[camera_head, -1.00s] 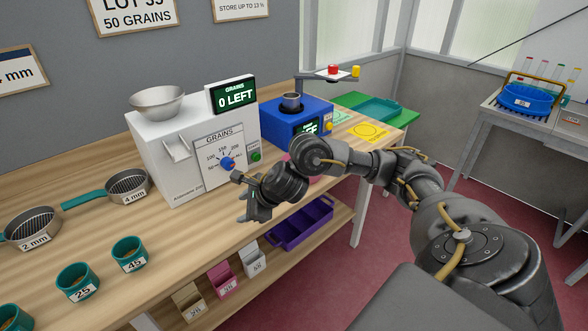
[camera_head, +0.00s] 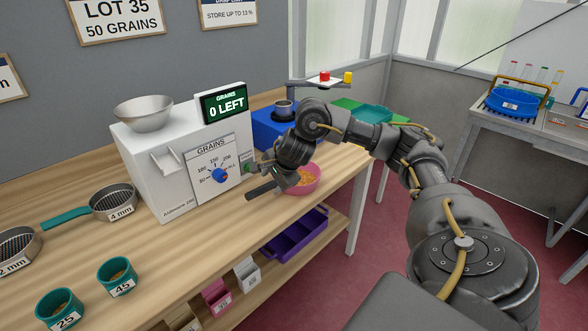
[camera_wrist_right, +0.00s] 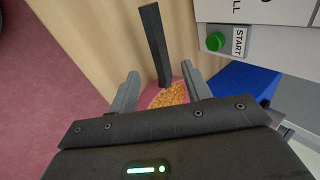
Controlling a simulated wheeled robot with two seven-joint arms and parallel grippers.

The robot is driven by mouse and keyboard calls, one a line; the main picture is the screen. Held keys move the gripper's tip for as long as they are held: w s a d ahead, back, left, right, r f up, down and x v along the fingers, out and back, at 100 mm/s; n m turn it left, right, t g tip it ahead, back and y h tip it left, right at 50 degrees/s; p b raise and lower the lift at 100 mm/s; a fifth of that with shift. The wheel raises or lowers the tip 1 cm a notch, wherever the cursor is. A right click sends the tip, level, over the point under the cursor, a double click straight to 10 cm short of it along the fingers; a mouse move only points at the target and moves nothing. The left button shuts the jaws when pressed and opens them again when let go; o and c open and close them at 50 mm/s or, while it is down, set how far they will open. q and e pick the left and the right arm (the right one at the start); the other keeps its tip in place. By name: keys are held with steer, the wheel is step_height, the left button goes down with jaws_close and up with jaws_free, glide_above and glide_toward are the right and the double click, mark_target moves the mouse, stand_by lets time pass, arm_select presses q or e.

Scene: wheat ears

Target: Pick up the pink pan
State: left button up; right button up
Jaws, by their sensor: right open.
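The pink pan (camera_head: 313,184) stands on the wooden bench, with golden grains in it, and my right arm hides part of it. In the right wrist view the pan (camera_wrist_right: 186,70) shows small beyond the fingers. A dark bar, which looks like its handle (camera_head: 262,190), points left; in the wrist view this handle (camera_wrist_right: 152,40) runs up between the two fingers. My right gripper (camera_head: 288,178) is over the pan's handle side, open; in the wrist view its fingers (camera_wrist_right: 161,88) stand apart either side of the handle. I cannot tell whether they touch it. My left gripper is out of view.
A white grain counter (camera_head: 160,185) reading "0 LEFT" and a blue machine (camera_head: 268,132) stand close behind. Sieves (camera_head: 112,203) and teal cups (camera_head: 117,277) are at the left. A purple tray (camera_head: 297,238) is on the shelf below. Bench in front of the counter is clear.

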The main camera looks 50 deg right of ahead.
mark_target(268, 186)
steer(key=shift+p+x, duration=0.7)
steer(key=shift+x, duration=2)
steer(key=shift+d+r, duration=0.1)
jaws_close()
